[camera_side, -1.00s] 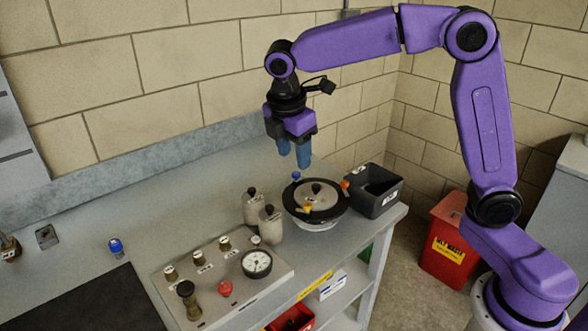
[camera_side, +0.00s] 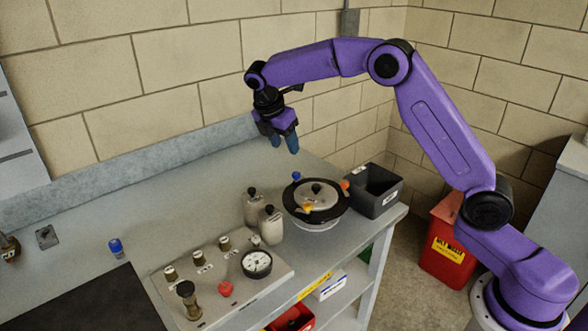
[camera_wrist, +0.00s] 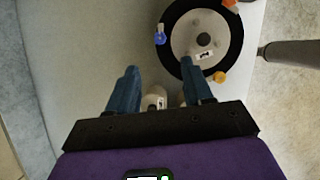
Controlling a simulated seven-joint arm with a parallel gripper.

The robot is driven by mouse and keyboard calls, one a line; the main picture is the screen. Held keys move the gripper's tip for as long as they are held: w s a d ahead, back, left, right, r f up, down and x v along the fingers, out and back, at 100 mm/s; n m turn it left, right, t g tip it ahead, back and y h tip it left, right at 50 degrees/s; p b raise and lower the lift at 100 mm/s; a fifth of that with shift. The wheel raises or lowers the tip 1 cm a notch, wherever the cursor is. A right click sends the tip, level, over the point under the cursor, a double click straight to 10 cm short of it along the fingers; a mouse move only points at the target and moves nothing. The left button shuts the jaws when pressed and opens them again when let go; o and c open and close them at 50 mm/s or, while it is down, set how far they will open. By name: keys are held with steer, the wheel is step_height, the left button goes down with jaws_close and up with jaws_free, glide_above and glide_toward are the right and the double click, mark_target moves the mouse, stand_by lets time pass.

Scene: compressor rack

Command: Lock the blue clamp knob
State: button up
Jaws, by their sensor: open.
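The blue clamp knob (camera_side: 296,176) sits on the back rim of a round black-rimmed vessel (camera_side: 331,211) with a pale lid. In the wrist view the blue knob (camera_wrist: 160,38) is at the left edge of the black ring (camera_wrist: 237,44). An orange knob (camera_side: 345,184) and a yellow knob (camera_side: 308,208) sit elsewhere on the rim. My gripper (camera_side: 285,146) is open and empty, above and behind the vessel. In the wrist view its two blue fingers (camera_wrist: 163,82) are spread, with the blue knob beyond them, apart from both.
A black bin (camera_side: 375,191) stands right of the vessel. Two pale bottles (camera_side: 271,225) stand close to its left. A panel with a gauge (camera_side: 256,263), several valves and a red knob (camera_side: 225,288) lies in front.

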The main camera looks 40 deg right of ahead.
mark_target(296, 173)
steer(key=x, duration=1.1)
steer(key=shift+f, duration=0.1)
jaws_close()
